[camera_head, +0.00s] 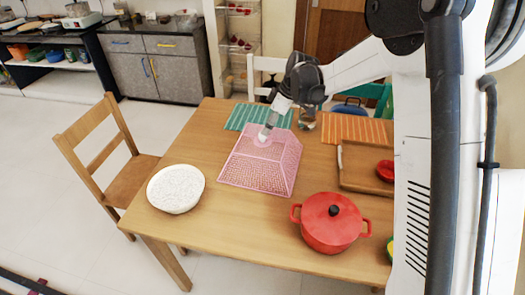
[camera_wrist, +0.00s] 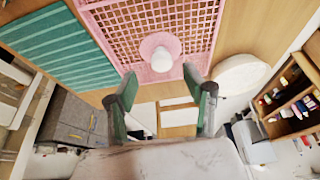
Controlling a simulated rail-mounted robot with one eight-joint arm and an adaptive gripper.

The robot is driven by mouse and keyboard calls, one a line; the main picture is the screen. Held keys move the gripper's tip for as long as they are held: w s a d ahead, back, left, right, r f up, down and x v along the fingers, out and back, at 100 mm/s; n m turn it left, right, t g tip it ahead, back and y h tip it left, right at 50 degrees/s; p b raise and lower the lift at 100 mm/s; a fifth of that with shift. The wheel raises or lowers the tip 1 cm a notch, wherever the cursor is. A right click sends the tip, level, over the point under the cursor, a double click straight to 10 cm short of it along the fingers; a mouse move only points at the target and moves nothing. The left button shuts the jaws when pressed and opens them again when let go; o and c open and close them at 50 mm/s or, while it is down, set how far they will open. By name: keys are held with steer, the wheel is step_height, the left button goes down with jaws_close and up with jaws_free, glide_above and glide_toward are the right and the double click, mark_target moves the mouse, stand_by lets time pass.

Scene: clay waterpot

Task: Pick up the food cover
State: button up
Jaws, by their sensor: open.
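The food cover (camera_head: 258,172) is a pink, mesh-sided cover standing on the wooden table, with a round pink disc and a pale knob on top. In the wrist view its grid top (camera_wrist: 108,31) fills the upper middle, and the white knob (camera_wrist: 162,60) stands out from the disc. My gripper (camera_head: 268,132) is right above the top of the cover. In the wrist view my gripper (camera_wrist: 160,79) has its two green fingers wide apart, with the knob between and just beyond the tips. Nothing is held. I cannot tell whether a finger touches the cover.
A red lidded pot (camera_head: 331,232) stands at the front right and a speckled white dish (camera_head: 176,190) at the left. A wooden tray (camera_head: 360,161) with a red bowl (camera_head: 386,170) lies to the right. Green (camera_head: 240,117) and orange (camera_head: 352,130) placemats lie behind.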

mark_target(263, 149)
steer(key=shift+x, duration=2.85)
steer(key=shift+s+a+r, duration=0.1)
steer(key=shift+c, duration=0.5)
jaws_close()
